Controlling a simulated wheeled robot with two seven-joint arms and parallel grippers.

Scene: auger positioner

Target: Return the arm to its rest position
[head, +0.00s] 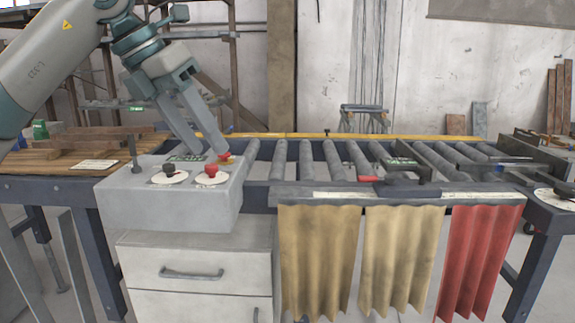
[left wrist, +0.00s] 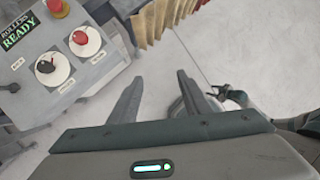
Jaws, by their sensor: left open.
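My left gripper (head: 206,152) is open and empty in the head view. Its fingers point down and slightly right over the back of the grey control box (head: 170,208), in front of its display. In the left wrist view its fingers (left wrist: 157,85) are spread over bare floor, to the right of the control box. The box has a black knob (left wrist: 46,64), a red knob (left wrist: 80,38) and a red button on a yellow base (left wrist: 57,8). Its display (left wrist: 18,30) reads "ROLLERS READY". A dark, claw-like part, perhaps my right gripper (left wrist: 231,95), shows small at the right.
A roller conveyor (head: 310,160) runs right from the box, with a yellow rail (head: 330,136) behind it. A red-tipped dark clamp (head: 400,182) sits on it. Tan and red curtains (head: 318,250) hang in front. Wooden boards (head: 90,145) lie left, drawers (head: 195,275) stand below.

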